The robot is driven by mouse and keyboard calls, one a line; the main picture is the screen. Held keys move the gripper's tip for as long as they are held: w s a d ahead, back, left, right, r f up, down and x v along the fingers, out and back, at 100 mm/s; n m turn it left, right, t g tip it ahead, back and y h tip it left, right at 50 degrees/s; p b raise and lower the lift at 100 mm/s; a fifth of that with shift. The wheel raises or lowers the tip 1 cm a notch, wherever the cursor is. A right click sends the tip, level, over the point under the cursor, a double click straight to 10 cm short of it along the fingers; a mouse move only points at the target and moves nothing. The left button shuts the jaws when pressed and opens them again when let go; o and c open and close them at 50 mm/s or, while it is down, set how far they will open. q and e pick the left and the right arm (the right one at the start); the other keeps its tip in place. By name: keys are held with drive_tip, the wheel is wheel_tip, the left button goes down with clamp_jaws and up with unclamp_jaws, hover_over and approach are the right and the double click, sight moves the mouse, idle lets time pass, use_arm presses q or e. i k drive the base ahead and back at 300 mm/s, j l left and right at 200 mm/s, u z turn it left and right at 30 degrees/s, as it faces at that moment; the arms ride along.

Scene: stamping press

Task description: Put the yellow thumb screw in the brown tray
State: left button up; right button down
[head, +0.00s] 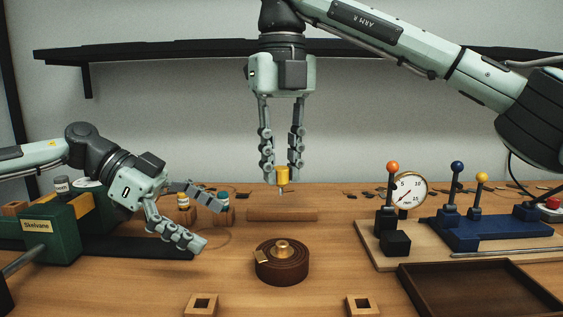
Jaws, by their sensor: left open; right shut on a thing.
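The yellow thumb screw (282,175) is held upright between the fingertips of my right gripper (282,172), in the air above the middle of the table. Its thin shank points down. The brown tray (485,290) lies at the front right of the table, partly cut off by the picture's edge, and the part I see is empty. My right gripper is to the left of the tray and well above the table. My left gripper (212,222) is open and empty on the left side, apart from the screw and the tray.
A round brown fixture (282,268) with a brass centre stands mid-table, with a wooden bar (282,214) behind it. Levers and a gauge (409,189) stand behind the tray. A green block (48,228) is at left. Two square-holed wooden blocks (201,304) sit in front.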

sight(439, 298)
drive_tip(key=k, duration=1.5)
